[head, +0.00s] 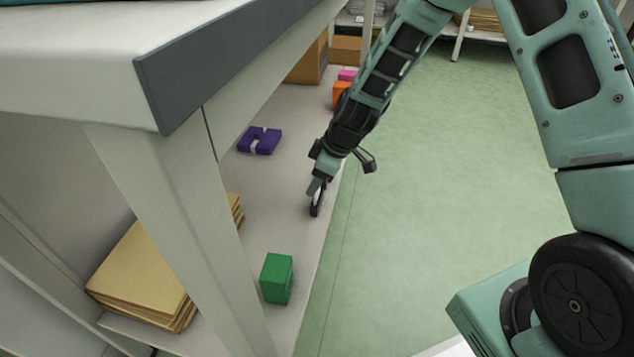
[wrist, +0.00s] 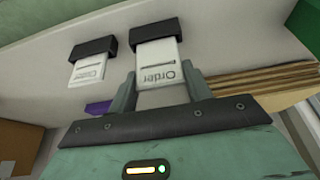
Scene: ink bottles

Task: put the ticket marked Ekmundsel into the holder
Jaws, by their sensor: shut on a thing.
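In the wrist view, a white ticket (wrist: 160,76) lies between the two fingertips of my gripper (wrist: 162,92), which is shut on it. Its large printed word looks like "Order", upside down. I cannot read "Ekmundsel" on it. Its upper end meets a black holder-like block (wrist: 152,46). A second white ticket (wrist: 87,70) with similar print is to the left, at another black block (wrist: 91,47); the gripper is apart from that one. In the head view, my gripper (head: 316,198) is low at the right edge of the shelf, with a small dark-and-white thing at its tip.
On the low shelf (head: 275,205) are a purple block (head: 260,140), a green block (head: 276,278) and stacked tan folders (head: 145,275). Orange (head: 340,93) and pink (head: 347,75) things and cardboard boxes (head: 308,66) are farther back. A table leg (head: 185,220) stands left. Green floor (head: 450,190) is clear.

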